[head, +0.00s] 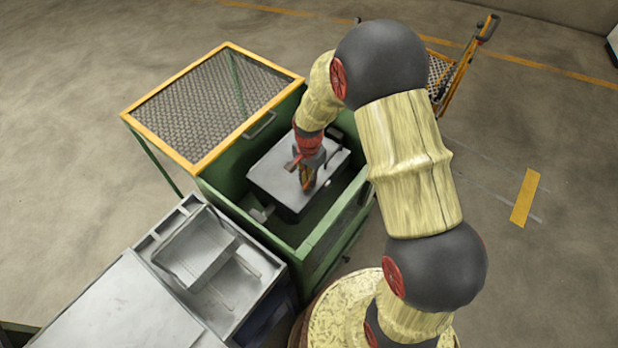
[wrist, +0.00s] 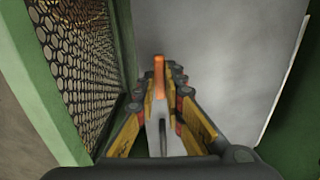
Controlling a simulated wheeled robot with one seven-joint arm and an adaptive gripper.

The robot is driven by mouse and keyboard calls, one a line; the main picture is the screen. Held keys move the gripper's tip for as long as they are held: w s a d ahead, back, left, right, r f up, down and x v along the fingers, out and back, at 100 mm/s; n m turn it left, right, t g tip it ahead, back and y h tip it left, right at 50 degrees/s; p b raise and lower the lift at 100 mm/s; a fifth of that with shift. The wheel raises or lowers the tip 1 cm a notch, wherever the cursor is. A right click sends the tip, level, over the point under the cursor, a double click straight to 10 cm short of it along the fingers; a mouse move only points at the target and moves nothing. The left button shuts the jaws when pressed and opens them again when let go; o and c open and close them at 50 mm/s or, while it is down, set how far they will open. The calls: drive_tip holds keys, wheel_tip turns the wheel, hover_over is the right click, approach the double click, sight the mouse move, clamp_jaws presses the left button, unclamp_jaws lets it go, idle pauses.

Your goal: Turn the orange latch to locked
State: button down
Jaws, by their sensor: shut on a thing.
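The orange latch (wrist: 158,66) shows in the wrist view as a narrow upright orange piece between my fingertips. My gripper (wrist: 160,84) is shut on it, with the yellow and black fingers close on both sides. In the head view my gripper (head: 307,182) reaches down over the grey lid of a box (head: 270,173) inside a green enclosure (head: 228,203). The latch is hard to make out there behind the fingers. Its lower part and any lock marking are hidden, so I cannot tell its exact angle.
A yellow-framed mesh panel (head: 208,105) stands at the enclosure's upper left. Green walls surround the box closely. A grey bench with a metal tray (head: 195,250) adjoins at lower left. An orange-handled cart (head: 462,65) stands behind my arm.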

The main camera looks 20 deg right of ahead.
idle(0.4)
drive_tip(key=c, duration=1.9)
unclamp_jaws()
wheel_tip(320, 180, up, 12)
